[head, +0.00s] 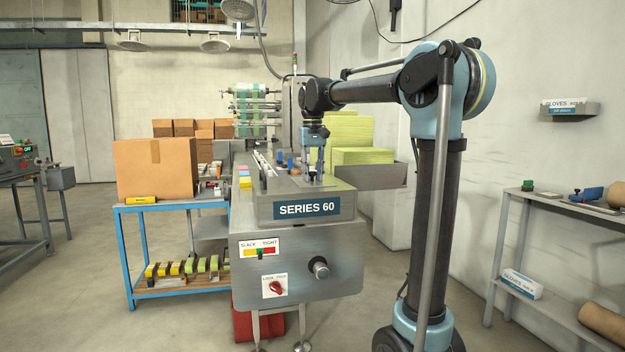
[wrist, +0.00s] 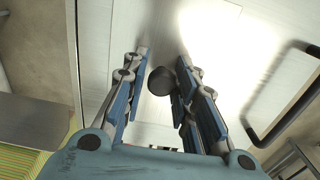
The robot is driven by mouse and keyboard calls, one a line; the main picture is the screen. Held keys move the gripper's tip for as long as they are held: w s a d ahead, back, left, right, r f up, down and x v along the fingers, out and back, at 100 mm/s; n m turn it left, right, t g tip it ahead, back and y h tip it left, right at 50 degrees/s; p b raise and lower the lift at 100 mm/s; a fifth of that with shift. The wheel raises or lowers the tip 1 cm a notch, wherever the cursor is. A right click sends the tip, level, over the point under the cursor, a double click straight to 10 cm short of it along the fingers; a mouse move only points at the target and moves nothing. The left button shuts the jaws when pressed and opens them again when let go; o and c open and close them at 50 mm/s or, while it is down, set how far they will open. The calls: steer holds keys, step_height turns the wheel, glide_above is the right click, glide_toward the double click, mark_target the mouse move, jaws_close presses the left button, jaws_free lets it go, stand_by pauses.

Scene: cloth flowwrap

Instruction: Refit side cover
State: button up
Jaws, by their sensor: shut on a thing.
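My gripper (head: 317,176) points down at the top of the SERIES 60 machine (head: 300,255). In the wrist view its two blue-padded fingers (wrist: 163,60) stand apart on either side of a dark round knob (wrist: 160,81), which sits close to the right finger. The gripper is shut on this knob. A pale metal surface (wrist: 120,25) lies beyond it. I cannot tell which panel is the side cover. The head view hides the knob behind the fingers and machine top.
A cardboard box (head: 155,168) on a blue-legged table stands left of the machine. Yellow-green stacks (head: 362,157) stand behind. A grey shelf table (head: 560,205) is at the right.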

steer(key=shift+f, duration=0.1)
jaws_close()
steer(key=shift+w+a+r, duration=0.1)
steer(key=shift+w+r, duration=0.05)
steer(key=shift+r, duration=2.3)
steer(key=shift+o, duration=2)
jaws_free()
jaws_close()
